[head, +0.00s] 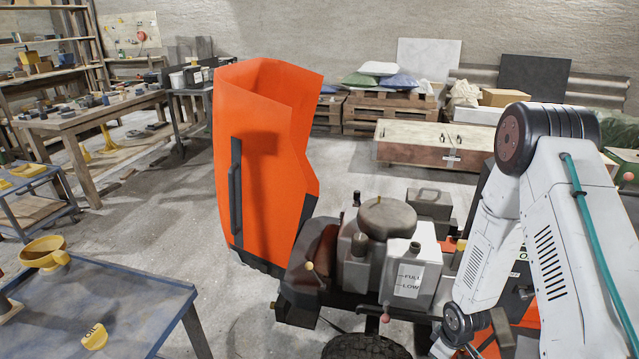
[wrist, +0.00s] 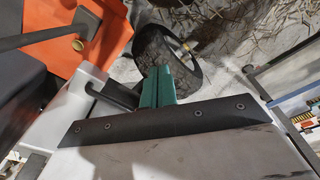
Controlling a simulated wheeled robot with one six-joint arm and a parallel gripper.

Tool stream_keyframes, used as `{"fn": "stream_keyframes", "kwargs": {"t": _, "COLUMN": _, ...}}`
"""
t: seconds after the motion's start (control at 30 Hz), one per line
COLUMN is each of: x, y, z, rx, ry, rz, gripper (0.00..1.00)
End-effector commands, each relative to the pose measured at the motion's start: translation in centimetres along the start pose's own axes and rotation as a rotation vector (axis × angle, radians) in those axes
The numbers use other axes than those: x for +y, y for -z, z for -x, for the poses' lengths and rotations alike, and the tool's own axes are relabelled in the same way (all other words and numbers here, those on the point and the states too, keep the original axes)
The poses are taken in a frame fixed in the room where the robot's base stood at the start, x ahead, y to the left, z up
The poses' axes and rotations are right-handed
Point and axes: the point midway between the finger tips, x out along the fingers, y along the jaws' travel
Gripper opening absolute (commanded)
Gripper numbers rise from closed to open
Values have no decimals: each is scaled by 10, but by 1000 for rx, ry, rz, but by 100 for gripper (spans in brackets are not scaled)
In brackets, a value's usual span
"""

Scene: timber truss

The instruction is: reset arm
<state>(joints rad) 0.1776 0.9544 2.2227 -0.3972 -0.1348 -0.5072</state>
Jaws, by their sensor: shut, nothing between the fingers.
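My gripper shows in the wrist view as two green fingers (wrist: 157,72), side by side and shut with nothing between them. They point toward a black tire (wrist: 168,60), which lies beyond the tips; I cannot tell the gap. My white arm with a black joint and teal cable fills the right of the head view and reaches down beside the orange machine. My gripper's fingers are not clearly visible in the head view.
The machine's orange hood (head: 262,165) stands raised. A white tank marked FULL and LOW (head: 408,278) is close to my arm. A blue-grey table (head: 120,310) with a yellow funnel (head: 44,252) stands at left. Open floor lies behind the machine.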

Motion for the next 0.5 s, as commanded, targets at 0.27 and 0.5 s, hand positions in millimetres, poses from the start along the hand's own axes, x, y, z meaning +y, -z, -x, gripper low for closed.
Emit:
{"fn": "stream_keyframes", "kwargs": {"t": 0.27, "x": -1, "y": -14, "z": 124, "rx": -214, "ry": 19, "rz": -264, "gripper": 0}}
{"fn": "stream_keyframes", "kwargs": {"t": 0.5, "x": -26, "y": -25, "z": 236, "rx": -322, "ry": 25, "rz": -467, "gripper": 0}}
